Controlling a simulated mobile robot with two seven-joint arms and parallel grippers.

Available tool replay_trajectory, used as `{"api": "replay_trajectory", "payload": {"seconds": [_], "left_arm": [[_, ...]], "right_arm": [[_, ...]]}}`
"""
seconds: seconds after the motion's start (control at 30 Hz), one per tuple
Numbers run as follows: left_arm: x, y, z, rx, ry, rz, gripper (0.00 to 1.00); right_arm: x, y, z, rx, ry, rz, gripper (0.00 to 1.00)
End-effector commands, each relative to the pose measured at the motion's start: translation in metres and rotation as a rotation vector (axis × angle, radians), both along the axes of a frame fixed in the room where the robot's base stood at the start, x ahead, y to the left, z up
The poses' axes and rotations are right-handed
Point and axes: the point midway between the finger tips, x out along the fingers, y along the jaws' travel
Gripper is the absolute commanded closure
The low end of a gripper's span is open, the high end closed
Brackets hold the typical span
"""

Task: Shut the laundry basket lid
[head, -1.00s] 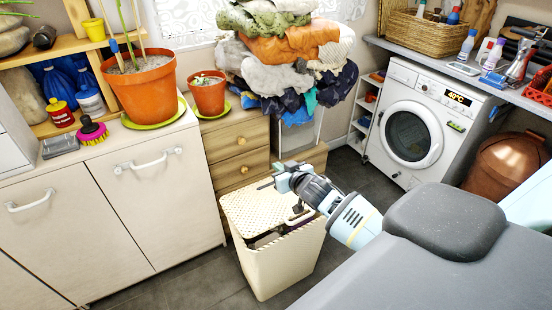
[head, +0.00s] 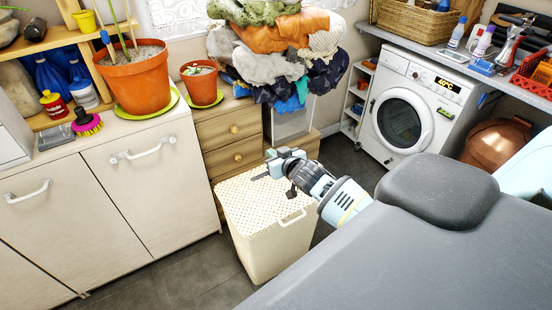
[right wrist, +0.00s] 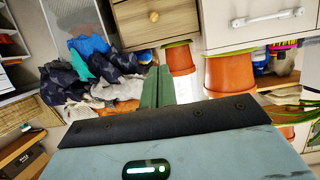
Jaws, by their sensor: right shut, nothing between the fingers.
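The cream laundry basket (head: 270,250) stands on the floor in front of the wooden drawers. Its woven lid (head: 242,200) lies flat across the top, and no gap shows along the visible rim. A handle loop shows on the basket's right side. My right gripper (head: 262,174) is over the lid's back right part, shut and empty; I cannot tell whether it touches the lid. Its closed fingers also show in the right wrist view (right wrist: 157,87), where the basket is not in view. My left gripper is not in view.
White cabinets (head: 95,205) stand left of the basket, and wooden drawers (head: 232,130) stand behind it with a clothes pile (head: 285,50) above. A washing machine (head: 410,110) is at the back right. Grey floor is open in front of the basket.

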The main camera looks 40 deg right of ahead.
Motion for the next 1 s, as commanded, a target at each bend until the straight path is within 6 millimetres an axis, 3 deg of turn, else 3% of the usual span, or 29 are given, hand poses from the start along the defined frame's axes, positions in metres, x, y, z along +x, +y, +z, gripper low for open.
{"api": "replay_trajectory", "payload": {"seconds": [0.03, 0.07, 0.23, 0.5, 0.7, 1.0], "left_arm": [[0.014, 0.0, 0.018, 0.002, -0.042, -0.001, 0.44], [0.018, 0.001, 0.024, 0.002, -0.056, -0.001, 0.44], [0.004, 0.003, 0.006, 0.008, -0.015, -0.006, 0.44], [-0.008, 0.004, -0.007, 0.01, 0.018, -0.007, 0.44], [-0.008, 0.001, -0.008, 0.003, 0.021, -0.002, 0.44], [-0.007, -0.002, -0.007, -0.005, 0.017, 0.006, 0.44]], "right_arm": [[0.004, 0.0, 0.027, 0.0, -0.021, -0.001, 1.0], [0.005, 0.0, 0.034, -0.001, -0.023, -0.001, 1.0], [-0.03, 0.005, -0.005, 0.004, 0.006, 0.0, 1.0], [-0.07, 0.009, -0.027, 0.002, 0.003, 0.001, 1.0], [-0.083, 0.01, -0.032, 0.0, -0.001, -0.001, 1.0], [-0.084, 0.01, -0.031, 0.0, -0.004, 0.0, 1.0]]}}
